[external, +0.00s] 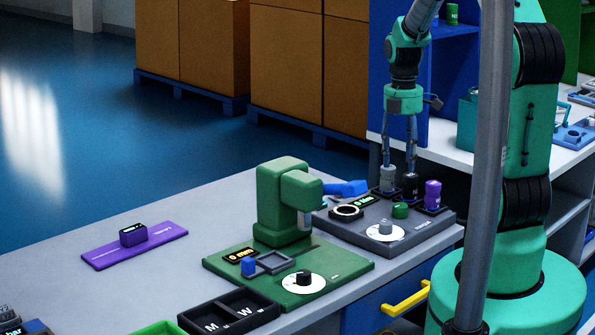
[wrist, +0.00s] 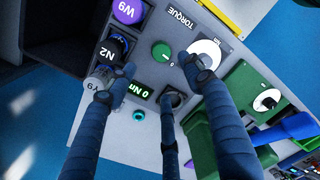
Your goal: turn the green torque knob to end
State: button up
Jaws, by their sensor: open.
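The green torque knob (external: 400,210) sits on the dark grey torque station (external: 330,222), behind the white dial. In the wrist view the green knob (wrist: 162,54) shows as a round disc with a white mark, beside the word TORQUE. The station's display (wrist: 130,87) reads 0 Nm. My gripper (external: 399,168) points down above the station's back row, with its fingers apart and nothing seen between them. In the wrist view the fingers of my gripper (wrist: 152,82) spread around the display area; the green knob is visible between and beyond the tips, apart from them.
A white dial (external: 386,231) is near the green knob. A green press (external: 282,200) with a blue lever (external: 346,188) stands to the left.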

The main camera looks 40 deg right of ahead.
aim_at(401, 205)
jog(key=f+b, duration=0.1)
jog(key=f, duration=0.3)
jog(key=f+b, duration=0.1)
jog(key=f, duration=0.3)
jog(key=f+b, duration=0.1)
jog(key=f, duration=0.4)
jog(key=shift+s+a, duration=0.1)
jog(key=shift+s, duration=0.15)
jog(key=c, duration=1.1)
